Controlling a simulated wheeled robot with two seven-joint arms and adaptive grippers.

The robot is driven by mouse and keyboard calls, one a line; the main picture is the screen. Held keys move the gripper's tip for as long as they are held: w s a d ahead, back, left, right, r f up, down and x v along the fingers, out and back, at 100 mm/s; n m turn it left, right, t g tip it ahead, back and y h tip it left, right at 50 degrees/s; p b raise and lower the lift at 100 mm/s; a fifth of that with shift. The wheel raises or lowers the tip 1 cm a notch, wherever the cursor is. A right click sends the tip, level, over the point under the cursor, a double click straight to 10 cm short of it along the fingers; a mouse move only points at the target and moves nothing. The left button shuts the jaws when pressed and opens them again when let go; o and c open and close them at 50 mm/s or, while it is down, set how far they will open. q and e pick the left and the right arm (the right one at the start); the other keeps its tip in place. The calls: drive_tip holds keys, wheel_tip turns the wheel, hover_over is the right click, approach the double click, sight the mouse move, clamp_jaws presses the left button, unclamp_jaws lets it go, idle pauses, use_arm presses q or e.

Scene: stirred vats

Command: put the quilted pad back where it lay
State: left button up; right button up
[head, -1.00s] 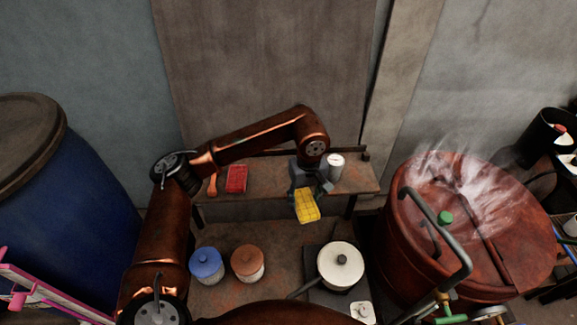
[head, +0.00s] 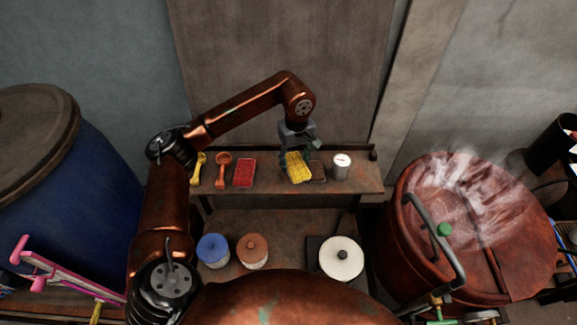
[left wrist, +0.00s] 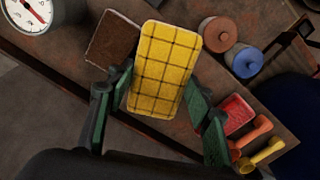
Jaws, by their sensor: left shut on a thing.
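The quilted pad (head: 299,168) is yellow with a dark grid of lines. My left gripper (head: 297,150) is shut on it and holds it over the shelf (head: 268,191), tilted in the head view. In the left wrist view the pad (left wrist: 167,60) sits between the two green-lined fingers, its far end sticking out past them. A dark brown flat pad (head: 318,171) lies on the shelf just right of the yellow one; it also shows in the left wrist view (left wrist: 115,42). I cannot tell whether the yellow pad touches the shelf. My right gripper is not in view.
Left on the shelf are a red pad (head: 245,173), an orange scoop (head: 223,171) and a yellow scoop (head: 199,171). A white dial gauge (head: 341,167) stands right of the brown pad. Lidded jars and a white pot (head: 341,258) stand below; a steaming red vat (head: 455,240) is at right.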

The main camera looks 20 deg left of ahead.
sight(289, 169)
use_arm(q)
drive_tip(key=shift+w+a+f+p, duration=0.15)
drive_tip(key=shift+a+f+p, duration=0.15)
drive_tip(key=shift+a+f, duration=0.75)
drive_tip(key=f, duration=0.1)
drive_tip(key=f+p, duration=0.2)
drive_tip(key=shift+a+f, duration=0.25)
drive_tip(key=shift+f, duration=0.25)
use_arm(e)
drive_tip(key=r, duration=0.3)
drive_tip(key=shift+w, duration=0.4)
use_arm(q)
drive_tip(key=shift+f, duration=0.1)
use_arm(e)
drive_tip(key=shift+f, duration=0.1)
use_arm(q)
drive_tip(key=o, duration=1)
